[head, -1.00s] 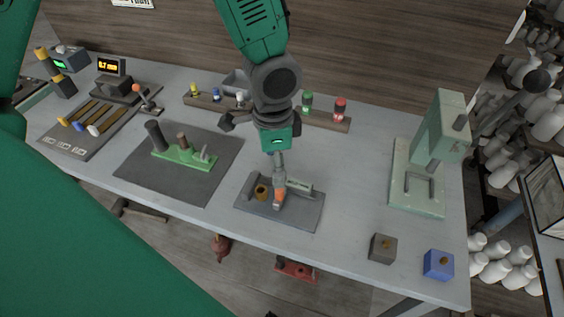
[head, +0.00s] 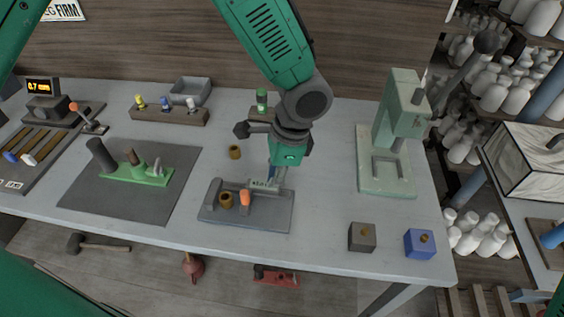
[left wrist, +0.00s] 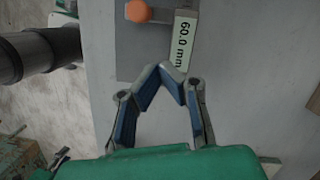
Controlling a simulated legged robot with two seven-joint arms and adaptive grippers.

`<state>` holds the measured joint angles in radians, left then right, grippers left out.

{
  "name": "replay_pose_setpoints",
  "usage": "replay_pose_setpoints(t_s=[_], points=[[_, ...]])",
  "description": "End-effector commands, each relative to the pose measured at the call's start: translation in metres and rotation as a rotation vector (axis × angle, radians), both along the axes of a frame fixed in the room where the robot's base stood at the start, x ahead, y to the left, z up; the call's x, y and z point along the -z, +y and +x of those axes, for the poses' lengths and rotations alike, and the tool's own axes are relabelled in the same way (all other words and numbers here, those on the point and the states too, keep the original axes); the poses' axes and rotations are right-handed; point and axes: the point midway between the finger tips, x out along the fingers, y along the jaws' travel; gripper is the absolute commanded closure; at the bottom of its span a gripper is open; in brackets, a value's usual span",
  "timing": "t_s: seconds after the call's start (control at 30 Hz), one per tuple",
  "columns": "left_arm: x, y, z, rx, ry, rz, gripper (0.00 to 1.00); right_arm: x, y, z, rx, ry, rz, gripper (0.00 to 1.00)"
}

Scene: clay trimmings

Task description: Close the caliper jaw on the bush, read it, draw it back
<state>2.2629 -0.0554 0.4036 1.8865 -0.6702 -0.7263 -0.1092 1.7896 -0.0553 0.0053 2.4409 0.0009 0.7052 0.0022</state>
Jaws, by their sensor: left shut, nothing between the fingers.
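The caliper has a grey base plate (head: 270,218) with an upright fixed jaw (head: 212,194) at its left end. A brown bush (head: 226,200) stands beside that jaw. The sliding jaw's orange knob (head: 245,198) is right of the bush; I cannot tell whether the jaw touches it. The knob also shows in the left wrist view (left wrist: 138,11), beside the label (left wrist: 184,45) reading 60.0 mm. My left gripper (head: 273,183) is shut and empty, behind and right of the knob, apart from it. In the left wrist view its blue-padded fingers (left wrist: 165,72) meet near the label.
Another brown bush (head: 235,152) stands behind the caliper. A pale green press (head: 392,150) is to the right, with a grey block (head: 362,237) and a blue block (head: 420,243) in front. A dark mat (head: 135,190) with a green fixture lies left. Bare tabletop lies between press and caliper.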

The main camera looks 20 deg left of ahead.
Motion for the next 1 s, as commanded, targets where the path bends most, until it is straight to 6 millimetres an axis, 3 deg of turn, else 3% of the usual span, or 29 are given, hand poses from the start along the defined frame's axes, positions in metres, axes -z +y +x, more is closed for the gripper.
replay_pose_setpoints(t_s=[0.13,0.43,0.87,1.0], points=[[0.026,0.003,-0.006,0.003,0.001,0.006,1.00,0.000,0.000,0.000,0.000,0.000,0.000,0.63],[0.023,0.033,-0.023,0.003,-0.002,0.003,1.00,-0.005,-0.001,0.000,0.001,0.000,-0.001,0.63],[0.024,0.039,-0.025,0.003,-0.002,0.002,1.00,-0.006,0.000,0.000,0.000,0.000,0.000,0.63],[0.022,0.053,-0.029,0.000,0.000,0.007,1.00,-0.012,0.000,0.000,0.000,0.000,0.000,0.63]])
